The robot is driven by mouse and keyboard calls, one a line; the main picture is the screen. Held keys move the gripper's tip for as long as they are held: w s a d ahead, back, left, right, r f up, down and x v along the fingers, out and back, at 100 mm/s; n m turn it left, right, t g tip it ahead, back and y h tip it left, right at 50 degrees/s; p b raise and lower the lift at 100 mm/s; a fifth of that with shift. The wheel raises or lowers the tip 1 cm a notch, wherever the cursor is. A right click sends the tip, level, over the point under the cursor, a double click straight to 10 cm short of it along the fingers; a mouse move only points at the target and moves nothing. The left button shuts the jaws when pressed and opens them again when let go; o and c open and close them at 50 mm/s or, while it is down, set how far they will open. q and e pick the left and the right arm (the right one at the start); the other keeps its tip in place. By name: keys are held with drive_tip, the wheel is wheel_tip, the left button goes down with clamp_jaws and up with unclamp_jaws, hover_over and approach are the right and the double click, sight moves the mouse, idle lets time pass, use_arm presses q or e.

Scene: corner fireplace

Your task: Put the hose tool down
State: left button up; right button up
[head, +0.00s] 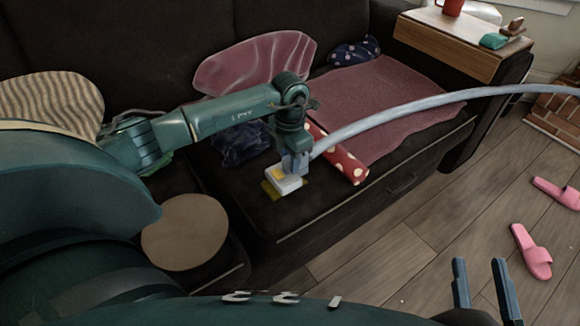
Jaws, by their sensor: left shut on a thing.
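The hose tool (284,184) is a small white and yellow head joined to a long pale grey-blue hose (400,109). The hose arcs up to the right and leaves the view at the right edge. My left gripper (296,163) points down over the dark sofa seat and is shut on the hose tool. The tool is at or just above the front of the seat; I cannot tell whether it touches. My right gripper (482,287) is at the bottom right, its two fingers apart, with nothing between them, above the wood floor.
The dark sofa (300,222) carries a red dotted roll (343,161), a pink blanket (390,112), a pink cushion (255,62) and a round tan disc (185,232). A wooden armrest tray (450,45) holds small items. Pink slippers (531,250) lie on the floor.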

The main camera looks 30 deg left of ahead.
use_arm(q)
drive_tip(key=shift+f, duration=0.95)
drive_tip(key=o, duration=0.5)
drive_tip(key=shift+f, duration=0.1)
drive_tip(key=o, duration=0.4)
drive_tip(key=shift+o, duration=0.2)
